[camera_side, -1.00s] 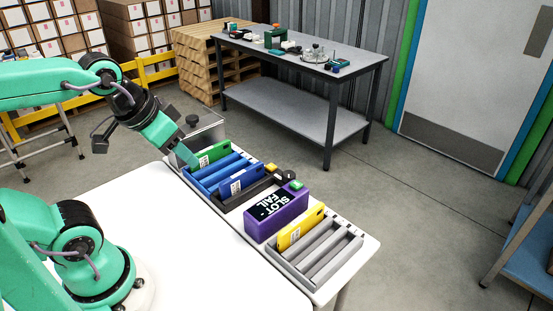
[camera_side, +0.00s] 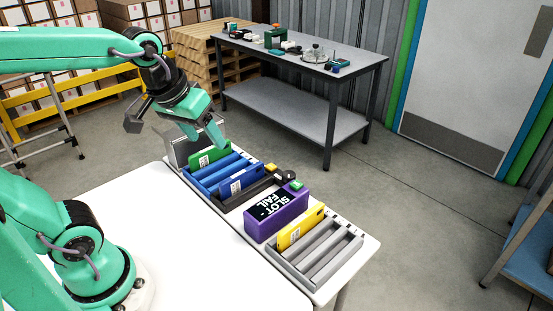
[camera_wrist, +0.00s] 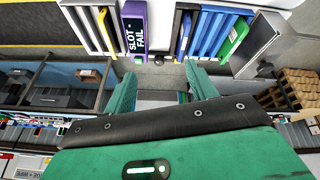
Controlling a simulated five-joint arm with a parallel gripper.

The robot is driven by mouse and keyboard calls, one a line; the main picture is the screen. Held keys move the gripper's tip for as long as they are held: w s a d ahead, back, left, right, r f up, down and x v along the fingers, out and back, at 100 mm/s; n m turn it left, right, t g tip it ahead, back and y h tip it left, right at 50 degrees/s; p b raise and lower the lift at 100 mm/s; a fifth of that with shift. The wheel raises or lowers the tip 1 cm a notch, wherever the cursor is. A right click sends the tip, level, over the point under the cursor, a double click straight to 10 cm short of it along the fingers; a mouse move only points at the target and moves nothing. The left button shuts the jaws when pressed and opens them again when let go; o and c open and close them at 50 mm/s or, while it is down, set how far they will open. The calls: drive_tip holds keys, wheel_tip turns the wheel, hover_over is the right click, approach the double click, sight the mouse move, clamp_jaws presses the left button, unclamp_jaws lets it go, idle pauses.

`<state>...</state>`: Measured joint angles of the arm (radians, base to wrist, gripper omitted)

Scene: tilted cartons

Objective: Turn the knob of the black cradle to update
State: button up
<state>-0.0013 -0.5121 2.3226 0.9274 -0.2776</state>
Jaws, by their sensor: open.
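The black cradle (camera_side: 252,193) lies in the row on the white table, between the blue cradle (camera_side: 208,180) and a purple box (camera_side: 276,213) whose display reads "SLOT - FAIL". A small dark knob with yellow (camera_side: 270,168) shows at the black cradle's far end. A dark round part also shows between the fingers in the wrist view (camera_wrist: 159,60); I cannot tell its setting. A blue card (camera_side: 242,181) stands tilted by the black cradle's left side. My gripper (camera_side: 206,141) is open and empty, above the far left end of the row, apart from the knob.
A green card (camera_side: 208,155) stands in the blue cradle, with a grey metal box behind it. A yellow card (camera_side: 301,228) leans by the grey cradle (camera_side: 318,254) at the right. The near white tabletop (camera_side: 190,255) is clear.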

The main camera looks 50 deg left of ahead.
drive_tip(key=w+f+n+g, duration=0.25)
drive_tip(key=w+n, duration=0.45)
drive_tip(key=w, duration=0.6)
drive_tip(key=n+g, duration=0.2)
drive_tip(key=n, duration=0.6)
hover_over(289, 174)
wheel_tip(289, 174, down, 12)
drive_tip(key=shift+s+a, duration=0.1)
drive_tip(key=shift+f, duration=0.3)
drive_tip(key=shift+f, duration=0.15)
drive_tip(key=shift+f, duration=3.75)
drive_tip(key=c, duration=1)
